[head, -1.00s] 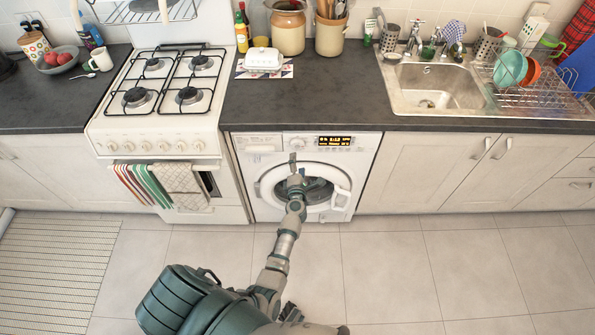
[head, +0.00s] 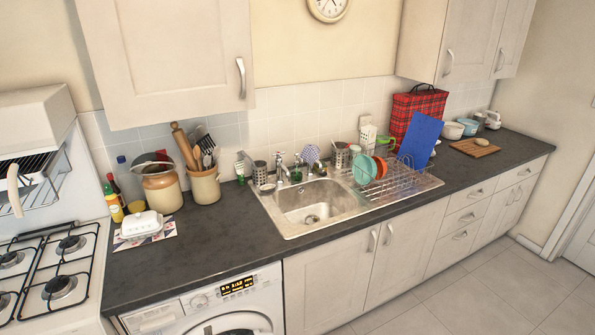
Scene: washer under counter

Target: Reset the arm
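Neither of my arms nor grippers shows in the head view now. The washing machine (head: 205,303) stands under the counter at the bottom of the picture. Its lit display and the top of its round door show; the rest of it is cut off by the lower edge.
The dark counter (head: 232,240) holds a sink (head: 314,205), a dish rack (head: 405,180), utensil pots (head: 204,185) and a butter dish (head: 141,224). A gas cooker (head: 45,280) stands at left. Wall cupboards (head: 170,60) hang above. The tiled floor (head: 500,290) at lower right is clear.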

